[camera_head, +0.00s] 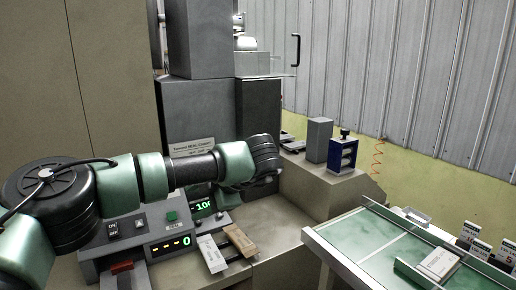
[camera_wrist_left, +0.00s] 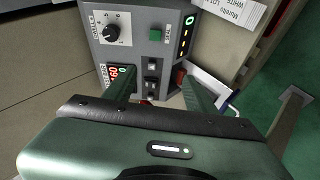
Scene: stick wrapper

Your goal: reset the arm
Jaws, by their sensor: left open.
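My left arm (camera_head: 195,168) reaches in from the left in the head view, over the grey control panel (camera_head: 160,230). In the left wrist view my left gripper (camera_wrist_left: 158,88) is open, its two green fingers apart with nothing seen between them. The panel also shows there (camera_wrist_left: 138,40), with a dial, a green button and a red lit display beside the left finger. I cannot tell whether the fingers touch the panel. In the head view the fingertips are largely hidden by the wrist. My right gripper is not in view.
A dark blue unit (camera_head: 342,152) and a grey block (camera_head: 319,139) stand on the machine ledge. A green-topped table (camera_head: 365,232) with labelled cartons (camera_head: 470,233) is at right.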

